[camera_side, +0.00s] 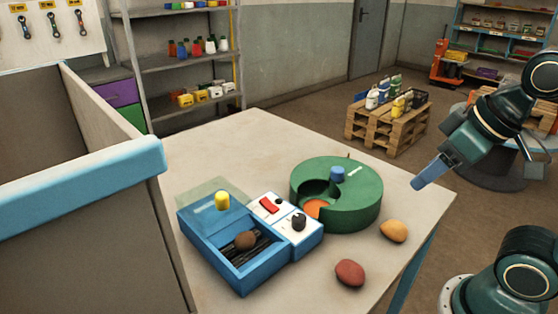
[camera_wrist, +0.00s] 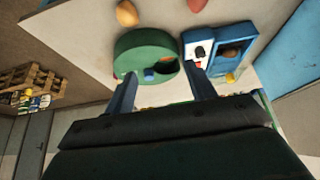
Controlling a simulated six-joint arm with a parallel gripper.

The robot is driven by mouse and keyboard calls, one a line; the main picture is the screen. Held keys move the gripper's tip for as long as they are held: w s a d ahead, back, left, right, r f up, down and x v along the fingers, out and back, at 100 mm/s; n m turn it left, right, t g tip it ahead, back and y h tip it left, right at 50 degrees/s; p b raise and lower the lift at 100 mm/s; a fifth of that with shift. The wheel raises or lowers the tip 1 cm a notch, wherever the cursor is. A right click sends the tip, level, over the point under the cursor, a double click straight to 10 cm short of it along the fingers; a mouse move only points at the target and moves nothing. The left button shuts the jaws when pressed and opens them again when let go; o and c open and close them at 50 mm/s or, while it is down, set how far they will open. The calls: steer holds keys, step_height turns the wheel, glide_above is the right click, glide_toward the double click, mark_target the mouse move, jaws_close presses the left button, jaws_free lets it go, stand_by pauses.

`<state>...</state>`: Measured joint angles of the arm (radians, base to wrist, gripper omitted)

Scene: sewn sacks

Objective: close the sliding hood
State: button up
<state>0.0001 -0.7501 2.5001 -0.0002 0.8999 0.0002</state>
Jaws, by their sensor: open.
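The blue box (camera_side: 247,283) stands on the table with a brown sack (camera_side: 245,240) inside. A clear greenish hood (camera_side: 192,204) with a yellow knob (camera_side: 222,200) lies over its back left part and sticks out behind it. The front part of the box is uncovered. The box also shows at the upper right in the wrist view (camera_wrist: 232,30), with the yellow knob (camera_wrist: 230,78) low on it. My gripper (camera_side: 432,172) is open and empty, raised beyond the table's right edge, apart from the box. Both fingers show in the wrist view (camera_wrist: 163,88).
A white panel (camera_side: 287,213) with a red switch and black dial adjoins the box. A green round container (camera_side: 358,208) with a blue knob stands between box and gripper. Red (camera_side: 350,273) and orange (camera_side: 394,231) sacks lie in front. A blue-topped wall (camera_side: 90,192) rises at left.

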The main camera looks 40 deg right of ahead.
steer(key=shift+w+r, duration=0.1)
steer(key=shift+w, duration=0.05)
steer(key=c, duration=0.7)
steer(key=shift+w+r, duration=0.2)
steer(key=shift+w, duration=0.05)
steer(key=c, duration=0.4)
steer(key=shift+g, duration=0.3)
steer(key=w+r, duration=0.1)
steer(key=w, duration=0.2)
steer(key=w+a+r, duration=0.1)
steer(key=w+r, duration=0.1)
steer(key=w, duration=0.1)
steer(key=w+a+r, duration=0.1)
steer(key=w, duration=0.2)
steer(key=shift+w+a+r, duration=0.1)
steer(key=shift+a+r, duration=0.1)
jaws_close()
steer(key=w+a+f, duration=0.2)
steer(key=w+a, duration=0.7)
steer(key=w, duration=0.2)
steer(key=w+a+f+g, duration=0.1)
steer(key=w+a+f, duration=0.1)
steer(key=w+a, duration=0.8)
steer(key=shift+w+f, duration=0.35)
steer(key=shift+w, duration=0.75)
